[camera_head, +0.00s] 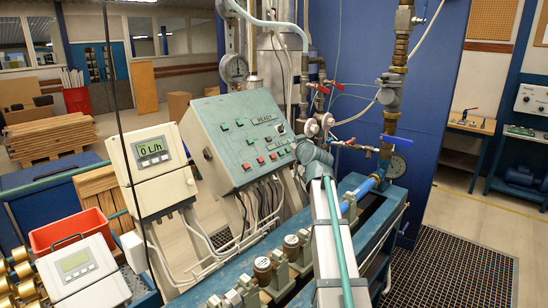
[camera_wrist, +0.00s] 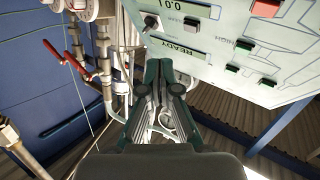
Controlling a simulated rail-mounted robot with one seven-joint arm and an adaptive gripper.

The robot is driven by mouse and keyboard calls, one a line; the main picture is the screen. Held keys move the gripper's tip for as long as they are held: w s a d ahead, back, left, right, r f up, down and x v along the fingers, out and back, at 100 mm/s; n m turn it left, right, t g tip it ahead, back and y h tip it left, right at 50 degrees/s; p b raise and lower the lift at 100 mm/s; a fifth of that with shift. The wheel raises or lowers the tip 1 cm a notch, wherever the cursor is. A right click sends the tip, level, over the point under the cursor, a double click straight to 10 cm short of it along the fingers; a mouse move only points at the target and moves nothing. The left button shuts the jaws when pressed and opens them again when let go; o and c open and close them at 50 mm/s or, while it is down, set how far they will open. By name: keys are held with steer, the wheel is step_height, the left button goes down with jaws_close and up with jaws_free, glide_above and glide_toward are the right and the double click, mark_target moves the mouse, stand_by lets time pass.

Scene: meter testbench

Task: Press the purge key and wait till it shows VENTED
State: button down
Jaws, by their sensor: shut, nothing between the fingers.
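The sloped grey-green control panel (camera_head: 222,112) stands in the middle of the head view, with several green and red keys on its face. Its small display (camera_head: 265,119) reads READY. The wrist view shows the panel (camera_wrist: 290,55) at the upper right, with the READY display (camera_wrist: 178,48) and a second display (camera_wrist: 193,6) reading about 0.01. Key labels are too small to read, so I cannot tell which is the purge key. My gripper (camera_wrist: 165,66) is shut and empty, beside the panel edge and apparently apart from the keys. My gripper (camera_head: 308,150) is right of the panel in the head view.
Pipes and red-handled valves (camera_head: 320,88) stand close behind and right of my gripper. A meter showing 0 L/h (camera_head: 150,150) is left of the panel. Cables hang below the panel. A blue bench rail (camera_head: 290,292) with brass fittings runs in front.

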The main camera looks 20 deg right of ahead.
steer(key=shift+w+a+f+b, duration=0.15)
steer(key=shift+w+a+f, duration=0.3)
steer(key=shift+w+f, duration=0.5)
steer(key=shift+w+a+f+b, duration=0.15)
steer(key=shift+w+a+f, duration=0.3)
steer(key=shift+w+f, duration=0.5)
steer(key=shift+w+a+f+b, duration=0.15)
steer(key=shift+w+a+f, duration=0.3)
steer(key=shift+w+f, duration=0.5)
steer(key=shift+f, duration=0.1)
steer(key=shift+w+a+f+b, duration=0.2)
steer(key=shift+w+b, duration=0.1)
steer(key=shift+b, duration=0.25)
steer(key=shift+w+a+f+b, duration=0.1)
steer(key=shift+w+f+b, duration=0.15)
steer(key=shift+b, duration=0.1)
steer(key=shift+s+r, duration=0.1)
steer(key=shift+s+d+r, duration=0.3)
steer(key=shift+s+r, duration=0.15)
stand_by(0.5)
steer(key=shift+s+d+r+b, duration=0.3)
steer(key=shift+s+d+r, duration=0.1)
steer(key=shift+s+r, duration=0.45)
steer(key=shift+s+d+r+b, duration=0.25)
steer(key=shift+s+d+r, duration=0.15)
steer(key=shift+s+r, duration=0.45)
